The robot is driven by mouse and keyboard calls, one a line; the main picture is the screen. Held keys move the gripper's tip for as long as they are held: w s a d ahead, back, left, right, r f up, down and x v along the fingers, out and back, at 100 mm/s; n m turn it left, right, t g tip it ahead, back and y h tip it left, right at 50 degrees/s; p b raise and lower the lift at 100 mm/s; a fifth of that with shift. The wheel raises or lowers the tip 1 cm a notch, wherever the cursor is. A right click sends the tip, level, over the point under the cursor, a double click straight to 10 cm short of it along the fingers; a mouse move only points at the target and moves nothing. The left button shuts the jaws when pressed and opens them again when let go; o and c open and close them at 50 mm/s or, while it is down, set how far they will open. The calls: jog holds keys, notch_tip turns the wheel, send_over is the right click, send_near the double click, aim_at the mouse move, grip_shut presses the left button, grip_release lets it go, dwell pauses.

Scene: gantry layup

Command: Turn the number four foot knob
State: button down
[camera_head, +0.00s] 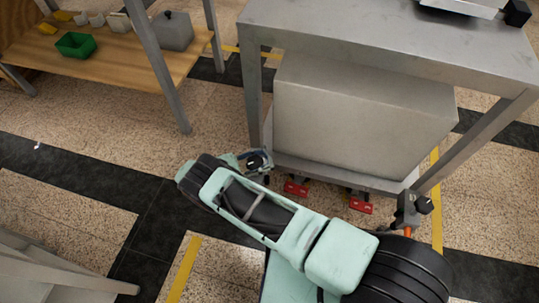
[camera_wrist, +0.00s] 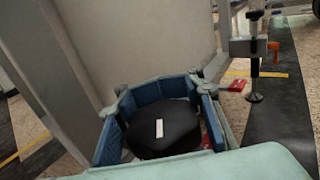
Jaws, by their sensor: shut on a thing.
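A round black foot knob (camera_wrist: 165,128) with a white mark on top sits between the blue finger pads of my gripper (camera_wrist: 158,120) in the wrist view. The fingers are closed around its sides. In the head view my gripper (camera_head: 252,165) is at the front left corner of the metal table's base, and the black knob top (camera_head: 257,160) shows there. No number can be read on the knob. The knob's lower part and its foot are hidden by my gripper and arm.
A grey box (camera_head: 355,120) fills the space under the metal table (camera_head: 400,35). Red pedals (camera_head: 296,188) lie low along its front. Another black knob (camera_head: 424,205) is at the front right corner. A wooden bench (camera_head: 120,55) with a green bin (camera_head: 75,44) stands at the upper left.

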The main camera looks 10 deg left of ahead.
aim_at(249, 164)
dwell(0.4)
jog(key=c, duration=1.6)
grip_release()
jog(key=shift+v, duration=3.7)
